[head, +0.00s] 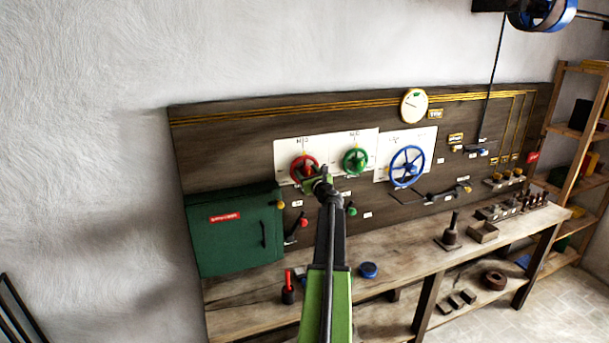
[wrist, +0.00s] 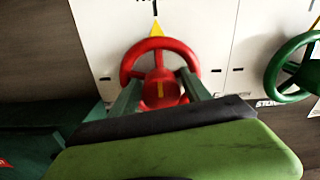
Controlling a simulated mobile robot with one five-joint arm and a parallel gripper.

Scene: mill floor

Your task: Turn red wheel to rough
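The red wheel (head: 293,168) is on a white plate on the dark wall panel. In the wrist view the red wheel (wrist: 160,45) faces me, with a yellow stripe on its hub and a yellow pointer (wrist: 156,29) at its top, pointing up at a dark tick. Other dark marks sit at its left and right; I cannot read the labels. My gripper (wrist: 160,76) is in front of the wheel, its two fingers apart, one on each side of the hub. Whether they touch it I cannot tell. The gripper (head: 315,184) hides the wheel's lower right in the head view.
A green wheel (head: 355,160) and a larger blue wheel (head: 407,166) are to the right. A green cabinet (head: 230,240) juts out at lower left. A red-knobbed lever (head: 302,223) is below. The workbench (head: 395,258) underneath carries a blue round object (head: 368,270) and several tools.

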